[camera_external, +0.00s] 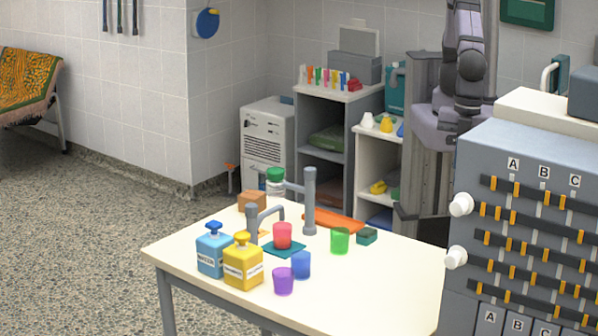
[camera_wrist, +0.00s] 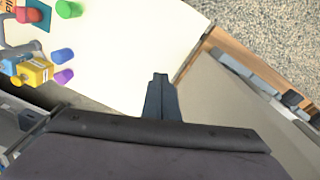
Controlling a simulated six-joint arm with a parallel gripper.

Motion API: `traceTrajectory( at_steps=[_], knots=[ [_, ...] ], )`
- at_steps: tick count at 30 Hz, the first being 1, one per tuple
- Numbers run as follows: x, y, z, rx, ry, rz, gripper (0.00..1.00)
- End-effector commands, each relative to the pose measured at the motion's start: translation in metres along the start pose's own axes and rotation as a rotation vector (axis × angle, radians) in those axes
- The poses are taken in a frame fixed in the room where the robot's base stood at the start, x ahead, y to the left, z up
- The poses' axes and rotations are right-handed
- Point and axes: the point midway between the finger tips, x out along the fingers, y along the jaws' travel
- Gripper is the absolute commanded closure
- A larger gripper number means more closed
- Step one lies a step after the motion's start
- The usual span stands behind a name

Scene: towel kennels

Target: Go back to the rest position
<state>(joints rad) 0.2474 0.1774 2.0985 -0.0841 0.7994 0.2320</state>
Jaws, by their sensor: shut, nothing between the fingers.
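My gripper (camera_wrist: 160,78) is shut and empty in the wrist view, its fingertips together against the pale table top (camera_wrist: 130,45). It is clear of the cups and bottles in that view. In the external view my arm is folded up at the top right, beyond the table; I cannot make out the fingers there.
The table (camera_external: 385,280) holds a red cup (camera_external: 283,235), a green cup (camera_external: 340,240), a blue cup (camera_external: 301,265), a purple cup (camera_external: 283,281), a blue bottle (camera_external: 214,255) and a yellow bottle (camera_external: 243,268). A grey labelled cabinet (camera_external: 470,190) stands at right.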

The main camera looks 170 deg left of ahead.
Motion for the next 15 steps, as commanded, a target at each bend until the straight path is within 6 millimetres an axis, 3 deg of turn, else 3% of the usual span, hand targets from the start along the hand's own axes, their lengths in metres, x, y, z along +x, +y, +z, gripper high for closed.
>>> traceTrajectory(
  at_steps=[1, 6, 10, 15],
  knots=[
    [-0.001, -0.014, 0.026, -0.075, -0.009, -0.012, 1.00],
    [0.004, -0.037, 0.096, -0.271, -0.038, -0.041, 1.00],
    [0.008, -0.042, 0.132, -0.367, -0.054, -0.055, 1.00],
    [0.011, -0.044, 0.153, -0.425, -0.063, -0.062, 1.00]
  ],
)
